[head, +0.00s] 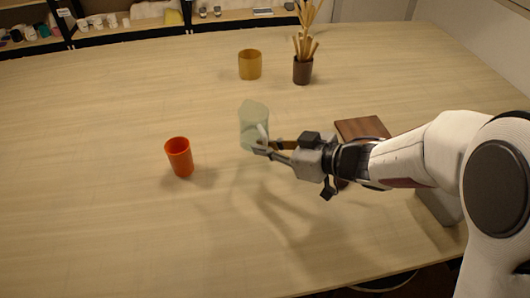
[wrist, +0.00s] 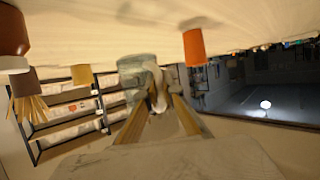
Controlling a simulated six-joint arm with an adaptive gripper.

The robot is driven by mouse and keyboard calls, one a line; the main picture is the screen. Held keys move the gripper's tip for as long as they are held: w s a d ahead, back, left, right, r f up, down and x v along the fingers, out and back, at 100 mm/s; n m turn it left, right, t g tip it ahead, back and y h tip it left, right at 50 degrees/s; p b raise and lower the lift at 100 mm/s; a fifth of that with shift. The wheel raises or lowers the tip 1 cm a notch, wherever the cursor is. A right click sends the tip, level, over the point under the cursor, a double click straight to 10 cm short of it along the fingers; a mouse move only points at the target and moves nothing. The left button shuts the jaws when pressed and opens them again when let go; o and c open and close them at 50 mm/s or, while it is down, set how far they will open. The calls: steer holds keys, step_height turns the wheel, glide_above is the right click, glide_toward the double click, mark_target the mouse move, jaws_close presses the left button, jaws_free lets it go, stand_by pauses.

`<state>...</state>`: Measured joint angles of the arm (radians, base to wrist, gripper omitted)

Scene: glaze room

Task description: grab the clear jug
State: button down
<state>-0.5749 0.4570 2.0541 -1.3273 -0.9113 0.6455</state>
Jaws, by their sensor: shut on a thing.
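The clear jug (head: 253,118), pale green and see-through, is upright near the middle of the table. My gripper (head: 265,148) reaches in from the right and is shut on the jug's handle side. In the wrist view, which is upside down, the jug (wrist: 134,70) is straight ahead and its whitish handle (wrist: 158,78) is between the two fingers of my gripper (wrist: 160,98). The fingertips partly cover the handle. I cannot tell whether the jug's base touches the table.
An orange cup (head: 179,157) stands to the jug's left. A tan cup (head: 250,64) and a dark holder with wooden sticks (head: 303,70) stand behind. A brown board (head: 362,128) lies beyond my arm. Shelves (head: 130,28) line the back. The front-left table is clear.

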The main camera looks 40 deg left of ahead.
mark_target(265, 137)
steer(key=shift+r, duration=1.75)
